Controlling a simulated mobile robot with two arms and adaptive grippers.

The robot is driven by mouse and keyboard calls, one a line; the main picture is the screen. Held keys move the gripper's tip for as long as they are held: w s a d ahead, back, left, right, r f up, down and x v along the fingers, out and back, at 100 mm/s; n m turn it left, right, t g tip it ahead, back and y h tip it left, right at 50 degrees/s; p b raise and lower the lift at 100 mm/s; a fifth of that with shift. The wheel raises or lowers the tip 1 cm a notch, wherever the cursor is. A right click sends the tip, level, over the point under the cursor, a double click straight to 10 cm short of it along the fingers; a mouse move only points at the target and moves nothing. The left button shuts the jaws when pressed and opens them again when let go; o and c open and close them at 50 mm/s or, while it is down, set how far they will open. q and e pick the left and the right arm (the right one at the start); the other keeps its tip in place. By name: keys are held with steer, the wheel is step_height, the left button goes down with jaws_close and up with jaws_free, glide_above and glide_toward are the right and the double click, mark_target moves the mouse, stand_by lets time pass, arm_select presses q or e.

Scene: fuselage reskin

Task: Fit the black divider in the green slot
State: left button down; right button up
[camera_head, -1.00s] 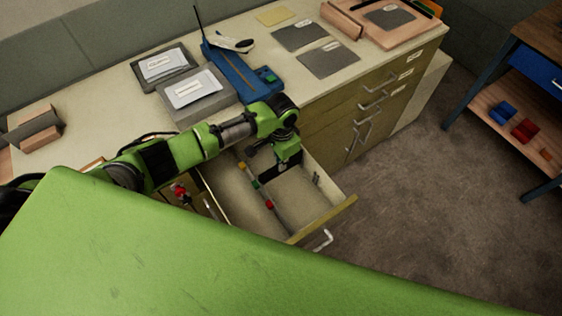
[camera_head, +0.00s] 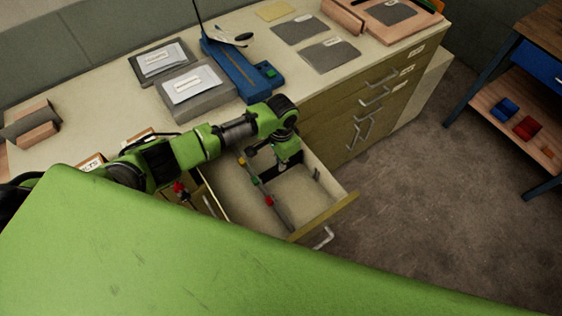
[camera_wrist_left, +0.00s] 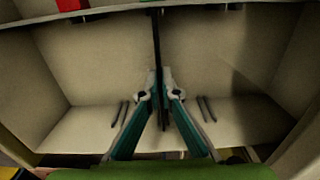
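The black divider (camera_wrist_left: 157,45) shows edge-on in the left wrist view as a thin dark strip between the fingers of my left gripper (camera_wrist_left: 158,92). The fingers close on it from both sides. In the head view the left gripper (camera_head: 288,160) is inside the open drawer (camera_head: 322,217), and the divider is mostly hidden there. A rail along the drawer's left side carries yellow, green (camera_head: 254,180) and red marks. The divider's far end reaches the rail side in the wrist view; I cannot tell whether it sits in the green slot. My right gripper is not in view.
The drawer is bare around the gripper, with short dark upright strips (camera_wrist_left: 206,108) on its wall. Grey boxes (camera_head: 196,92) and a blue tool (camera_head: 240,70) stand on the counter above. A large green surface (camera_head: 150,250) fills the foreground.

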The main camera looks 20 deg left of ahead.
arm_select(q)
steer(key=shift+f, duration=0.25)
steer(key=c, duration=2.2)
jaws_free()
step_height(320, 180, up, 12)
steer(key=shift+r, duration=0.1)
